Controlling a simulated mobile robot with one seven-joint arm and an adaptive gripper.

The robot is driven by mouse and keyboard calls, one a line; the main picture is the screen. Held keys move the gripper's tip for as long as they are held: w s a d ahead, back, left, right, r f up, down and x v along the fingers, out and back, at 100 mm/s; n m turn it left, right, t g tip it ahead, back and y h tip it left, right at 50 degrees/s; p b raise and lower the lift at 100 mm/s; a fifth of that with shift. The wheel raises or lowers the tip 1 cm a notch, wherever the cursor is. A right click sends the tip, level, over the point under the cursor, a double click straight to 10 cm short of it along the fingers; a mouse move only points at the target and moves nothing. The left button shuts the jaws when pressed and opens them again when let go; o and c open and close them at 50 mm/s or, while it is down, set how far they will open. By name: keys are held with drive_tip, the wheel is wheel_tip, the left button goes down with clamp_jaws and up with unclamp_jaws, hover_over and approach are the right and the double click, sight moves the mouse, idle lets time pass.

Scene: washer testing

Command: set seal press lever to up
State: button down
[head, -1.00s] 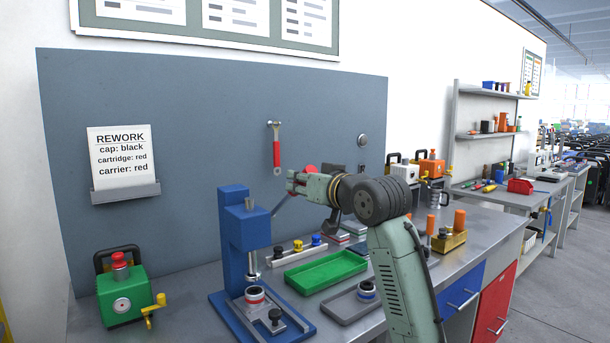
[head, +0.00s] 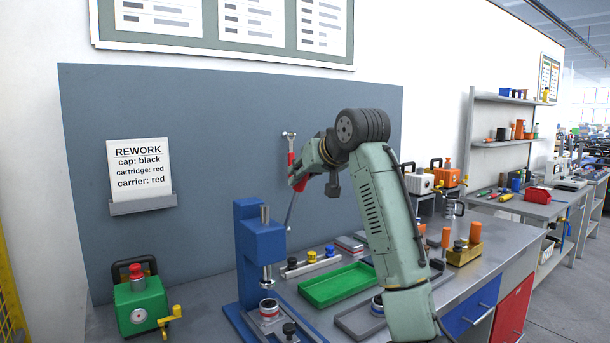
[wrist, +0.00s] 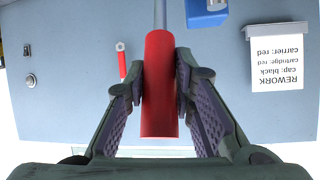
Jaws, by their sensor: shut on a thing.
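The blue seal press (head: 258,240) stands on the bench, left of centre in the head view. Its lever is a thin metal rod (head: 291,212) that rises steeply from the press head to a red handle (head: 300,185). My gripper (head: 297,181) is at the top of the lever. In the wrist view the red handle (wrist: 159,95) lies between the two fingers of my gripper (wrist: 160,78), which is shut on it. The press ram (head: 266,277) is above a white and red round part (head: 269,312) on the press base.
A green tray (head: 338,287) and a grey tray (head: 352,322) lie right of the press. A green box with a yellow crank (head: 140,306) stands left of it. A red-handled wrench (head: 290,148) hangs on the wall panel (head: 230,130) behind my gripper.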

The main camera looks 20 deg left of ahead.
drive_tip(key=shift+r, duration=0.15)
drive_tip(key=c, duration=1.8)
unclamp_jaws()
drive_tip(key=shift+o, duration=1.4)
drive_tip(key=shift+w+a, duration=0.1)
drive_tip(key=shift+a, duration=0.1)
drive_tip(key=shift+o, duration=0.9)
drive_tip(key=shift+d, duration=0.1)
drive_tip(key=v, duration=1.2)
